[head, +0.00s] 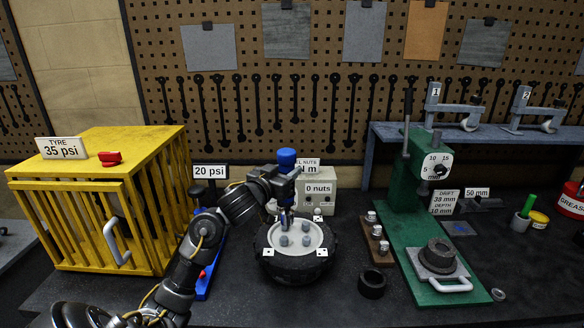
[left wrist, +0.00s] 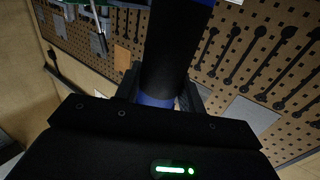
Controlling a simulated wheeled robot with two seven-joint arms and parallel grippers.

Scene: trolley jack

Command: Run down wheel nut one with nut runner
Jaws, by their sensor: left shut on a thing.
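The nut runner (head: 287,158), with a blue cap and dark body, stands upright in my left gripper (head: 284,188). In the left wrist view the blue and black tool body (left wrist: 170,60) rises between the fingers, which are shut on it. The wheel (head: 297,268) lies flat on the bench with a black tyre and a pale hub. Several grey nuts sit on the hub, one of them a front-left wheel nut (head: 284,240). The tool's lower end is over the rear-left of the hub; whether it touches a nut I cannot tell. My right gripper is not in view.
A yellow cage (head: 95,200) stands at left. A blue tool (head: 207,275) lies left of the wheel. A nut box (head: 320,193) stands behind it. Right are a small nut rack (head: 378,240), a black ring (head: 372,284) and a green press (head: 425,210).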

